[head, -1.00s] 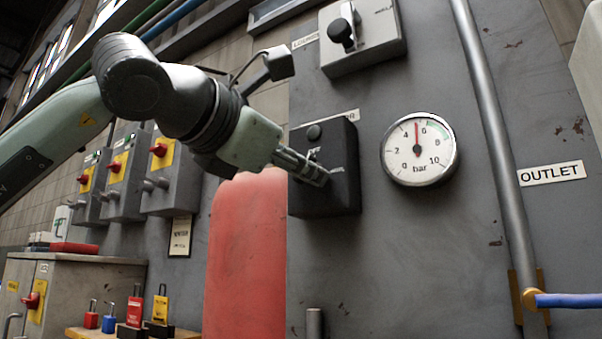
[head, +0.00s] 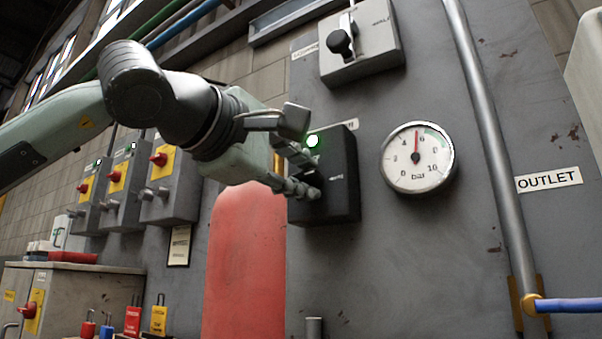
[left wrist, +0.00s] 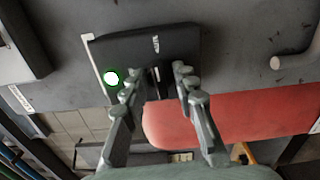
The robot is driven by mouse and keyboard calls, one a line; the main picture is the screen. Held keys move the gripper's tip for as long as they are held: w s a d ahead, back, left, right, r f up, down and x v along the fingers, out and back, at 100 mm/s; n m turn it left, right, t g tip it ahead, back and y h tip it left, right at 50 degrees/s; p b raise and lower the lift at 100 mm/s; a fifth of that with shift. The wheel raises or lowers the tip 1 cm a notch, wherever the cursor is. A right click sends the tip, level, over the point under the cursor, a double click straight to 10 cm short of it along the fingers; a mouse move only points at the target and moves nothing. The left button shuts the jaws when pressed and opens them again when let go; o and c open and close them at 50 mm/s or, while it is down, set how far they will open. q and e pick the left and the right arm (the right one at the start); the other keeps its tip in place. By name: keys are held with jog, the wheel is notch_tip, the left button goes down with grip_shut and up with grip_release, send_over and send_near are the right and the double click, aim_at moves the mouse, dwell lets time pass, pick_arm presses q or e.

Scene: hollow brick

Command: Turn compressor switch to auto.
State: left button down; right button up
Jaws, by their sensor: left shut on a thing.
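The black compressor switch box (head: 345,185) is on the grey panel, left of the round gauge. A lamp (head: 312,141) on its face glows white-green; it also shows in the left wrist view (left wrist: 111,77). My left gripper (head: 308,174) is at the box front, turned so one finger is above the other. In the left wrist view, its fingers (left wrist: 156,75) reach to the box face around the dark switch knob (left wrist: 157,83). The gripper is shut on this knob, which is mostly hidden by the fingers. The knob's exact setting cannot be read. My right gripper is out of view.
The gauge (head: 418,158) reads near the middle of its scale. A grey box with a black knob (head: 340,42) is above. A vertical pipe (head: 487,150) runs at right. A red tank (head: 245,265) stands below my left arm; grey switch boxes (head: 172,185) are at left.

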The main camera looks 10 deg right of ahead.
pick_arm(q)
jog(key=shift+m, duration=0.5)
jog(key=c, duration=1.2)
grip_release()
jog(key=v, duration=1.2)
